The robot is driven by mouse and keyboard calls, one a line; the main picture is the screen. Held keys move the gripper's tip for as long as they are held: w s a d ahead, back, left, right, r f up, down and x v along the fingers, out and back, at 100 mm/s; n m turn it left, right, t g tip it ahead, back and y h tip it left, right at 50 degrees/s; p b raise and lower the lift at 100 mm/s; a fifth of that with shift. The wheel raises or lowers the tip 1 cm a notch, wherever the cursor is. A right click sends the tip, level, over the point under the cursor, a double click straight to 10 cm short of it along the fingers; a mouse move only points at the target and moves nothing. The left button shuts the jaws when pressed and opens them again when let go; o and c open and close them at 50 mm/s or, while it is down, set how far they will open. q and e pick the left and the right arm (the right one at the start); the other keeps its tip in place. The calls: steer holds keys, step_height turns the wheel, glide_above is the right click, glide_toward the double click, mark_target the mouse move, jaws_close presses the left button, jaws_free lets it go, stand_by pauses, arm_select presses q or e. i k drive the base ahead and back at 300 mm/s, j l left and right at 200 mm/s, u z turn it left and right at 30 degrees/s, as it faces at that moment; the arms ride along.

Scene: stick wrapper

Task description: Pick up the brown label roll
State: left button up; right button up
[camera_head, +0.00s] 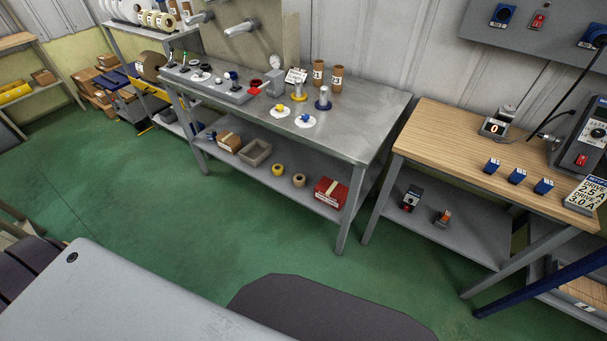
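Two upright brown rolls with pale labels stand side by side at the back right of the grey metal table (352,110): a left brown roll (318,73) and a right brown roll (337,79). A smaller tan-brown roll (299,180) lies on the lower shelf beside a yellow roll (278,170). I cannot tell which of these is the brown label roll. Neither of my grippers is in view.
A red box (330,192) is on the lower shelf. A wooden bench (450,135) stands at right. Green floor (150,200) is clear before the metal table.

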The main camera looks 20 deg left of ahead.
mark_target(298, 180)
steer(key=i, duration=1.05)
